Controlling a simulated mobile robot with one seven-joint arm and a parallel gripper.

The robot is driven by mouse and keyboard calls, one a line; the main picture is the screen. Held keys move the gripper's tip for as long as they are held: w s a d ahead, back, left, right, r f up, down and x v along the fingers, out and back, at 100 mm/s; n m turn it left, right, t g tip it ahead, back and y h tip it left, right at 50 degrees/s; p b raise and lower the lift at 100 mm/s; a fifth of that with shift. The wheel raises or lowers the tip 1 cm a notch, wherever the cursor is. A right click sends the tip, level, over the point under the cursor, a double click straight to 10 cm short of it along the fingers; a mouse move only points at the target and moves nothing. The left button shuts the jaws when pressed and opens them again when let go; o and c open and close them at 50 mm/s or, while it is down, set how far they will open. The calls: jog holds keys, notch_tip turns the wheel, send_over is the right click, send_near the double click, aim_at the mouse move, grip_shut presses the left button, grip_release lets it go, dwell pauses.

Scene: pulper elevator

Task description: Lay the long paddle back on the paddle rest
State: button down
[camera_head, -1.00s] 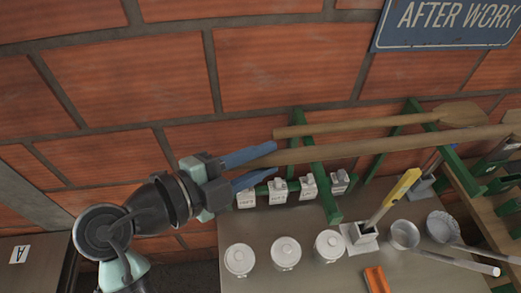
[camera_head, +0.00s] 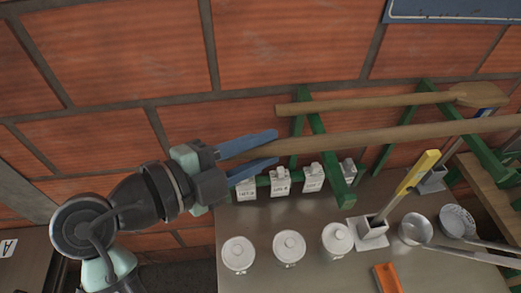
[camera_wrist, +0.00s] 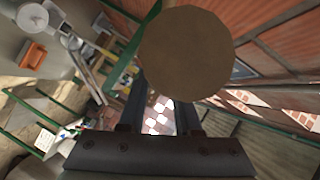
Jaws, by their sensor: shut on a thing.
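My gripper (camera_head: 268,148) is shut on the handle end of the long wooden paddle (camera_head: 400,135). The paddle runs nearly level to the right, and its far end leaves the picture. In the wrist view the round butt of a wooden shaft (camera_wrist: 187,55) is close to the lens, hiding much of what is behind it; the dark fingers (camera_wrist: 160,105) show below it. The green paddle rest (camera_head: 333,165) is against the wall. The held shaft crosses in front of its near upright; I cannot tell whether they touch.
Another wooden paddle (camera_head: 375,102) lies above on the rest. Below are small labelled white containers (camera_head: 281,182), lidded white jars (camera_head: 289,247), a yellow-handled brush (camera_head: 417,173) in a white holder, a metal pan (camera_head: 415,229) and an orange block (camera_head: 387,278). A brick wall (camera_head: 110,60) stands behind.

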jog(key=shift+f+b, duration=2.7)
jog(key=shift+b, duration=0.7)
jog(key=c, duration=0.5)
grip_release()
jog(key=shift+f, duration=0.1)
jog(key=b+v, duration=0.3)
jog(key=v, duration=1)
jog(key=shift+b, duration=0.35)
